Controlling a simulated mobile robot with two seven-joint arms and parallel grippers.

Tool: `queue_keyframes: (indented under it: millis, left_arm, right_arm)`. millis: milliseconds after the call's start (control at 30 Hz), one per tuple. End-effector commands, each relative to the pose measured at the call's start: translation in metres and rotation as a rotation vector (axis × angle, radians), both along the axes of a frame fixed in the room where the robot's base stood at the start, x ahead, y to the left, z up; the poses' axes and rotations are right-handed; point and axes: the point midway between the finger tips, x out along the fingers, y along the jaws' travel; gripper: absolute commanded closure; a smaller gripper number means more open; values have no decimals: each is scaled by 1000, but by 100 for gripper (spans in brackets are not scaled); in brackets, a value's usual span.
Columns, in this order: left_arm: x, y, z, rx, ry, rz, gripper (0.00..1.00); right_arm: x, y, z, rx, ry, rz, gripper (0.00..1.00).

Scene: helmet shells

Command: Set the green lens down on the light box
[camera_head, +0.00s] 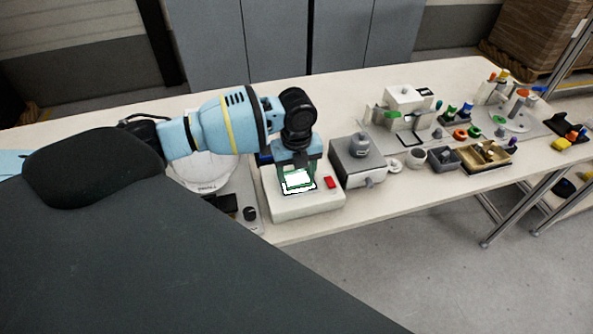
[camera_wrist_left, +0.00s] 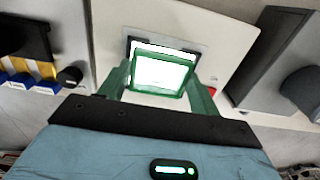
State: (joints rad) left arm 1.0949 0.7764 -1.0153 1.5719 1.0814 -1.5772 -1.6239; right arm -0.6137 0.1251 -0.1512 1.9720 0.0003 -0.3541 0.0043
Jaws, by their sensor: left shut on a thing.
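The green lens (camera_wrist_left: 191,85) is a green-rimmed frame with a bright clear middle. My left gripper (camera_wrist_left: 162,83) is shut on it, with a green finger on either side. The light box (camera_head: 318,206) is a pale box with a glowing white panel on top. The lens is right over that panel in both views; I cannot tell whether it touches it. In the head view my left gripper (camera_head: 298,180) points down over the box and hides part of it. My right gripper is not in view.
A red block (camera_head: 330,182) sits on the light box, right of the panel. A grey metal unit (camera_head: 358,160) stands close on the right. A white helmet shell (camera_head: 203,172) is to the left. Several small bins and parts fill the table's right side.

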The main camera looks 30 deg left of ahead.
Motion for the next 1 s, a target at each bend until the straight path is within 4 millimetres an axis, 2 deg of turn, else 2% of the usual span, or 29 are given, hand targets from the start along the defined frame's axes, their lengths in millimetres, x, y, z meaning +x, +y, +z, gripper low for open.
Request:
queue_keyframes:
  millis: [33,533,567,700,733,1000]
  left_arm:
    - [-4,-1,-12,0,13,-2,60]
    - [-5,-2,-21,0,21,-2,60]
    - [-5,-2,-22,0,22,-2,33]
    - [-6,-1,-22,0,23,-2,15]
    - [-6,-1,-22,0,23,-2,12]
    - [-6,1,-23,4,26,1,12]
  right_arm:
    - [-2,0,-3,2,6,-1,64]
    - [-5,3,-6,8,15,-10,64]
    - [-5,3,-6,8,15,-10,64]
    - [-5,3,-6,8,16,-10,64]
    - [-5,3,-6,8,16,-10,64]
    - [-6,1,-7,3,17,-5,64]
